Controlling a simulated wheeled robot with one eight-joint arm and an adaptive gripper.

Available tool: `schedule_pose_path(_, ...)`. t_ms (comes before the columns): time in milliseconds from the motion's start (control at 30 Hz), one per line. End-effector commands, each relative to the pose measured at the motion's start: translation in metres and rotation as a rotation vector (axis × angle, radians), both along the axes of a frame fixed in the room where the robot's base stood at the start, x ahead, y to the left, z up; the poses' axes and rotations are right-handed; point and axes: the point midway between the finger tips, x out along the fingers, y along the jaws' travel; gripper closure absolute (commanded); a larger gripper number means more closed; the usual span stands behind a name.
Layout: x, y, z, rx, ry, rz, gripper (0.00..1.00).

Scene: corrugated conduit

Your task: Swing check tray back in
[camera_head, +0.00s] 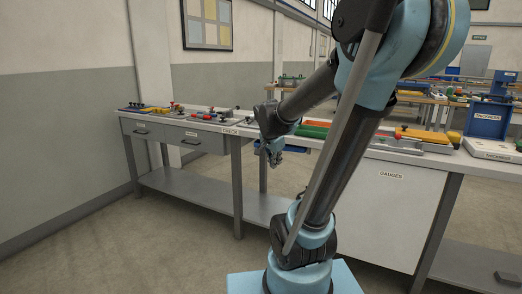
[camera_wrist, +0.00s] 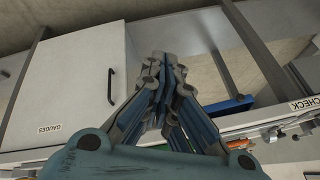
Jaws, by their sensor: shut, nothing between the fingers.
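A blue tray (camera_head: 308,142) shows at the front of the bench, just under the worktop and right of the CHECK label (camera_head: 230,132). My arm and gripper cover part of it, so how far it is swung out is hard to tell. Its blue edge (camera_wrist: 238,104) also shows in the wrist view, right of the fingers and near the CHECK label (camera_wrist: 305,104). My gripper (camera_head: 275,165) is in front of the bench beside the tray's left end. In the wrist view my gripper (camera_wrist: 164,60) is shut and empty, and I cannot tell whether it touches the tray.
The white GAUGES cabinet (camera_head: 385,205) stands under the bench on the right; its handle (camera_wrist: 111,82) sticks out left of the fingers. A drawer (camera_head: 180,138) is on the left. Fixtures and coloured parts cover the worktop. A blue THICKNESS stand (camera_head: 487,120) is far right. The floor in front is clear.

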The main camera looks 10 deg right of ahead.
Motion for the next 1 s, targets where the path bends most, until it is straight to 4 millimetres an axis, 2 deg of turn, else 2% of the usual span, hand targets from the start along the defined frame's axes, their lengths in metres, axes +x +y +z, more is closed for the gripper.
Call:
schedule_pose_path(33, 0.019, 0.002, 0.004, 0.017, -0.031, -0.055, 1.0)
schedule_pose_path(400, 0.146, 0.023, 0.015, 0.195, -0.292, -0.474, 1.0)
schedule_pose_path(600, 0.205, 0.039, 0.012, 0.315, -0.422, -0.654, 1.0)
schedule_pose_path(800, 0.237, 0.049, 0.007, 0.397, -0.495, -0.756, 1.0)
schedule_pose_path(1000, 0.247, 0.051, 0.003, 0.419, -0.514, -0.784, 1.0)
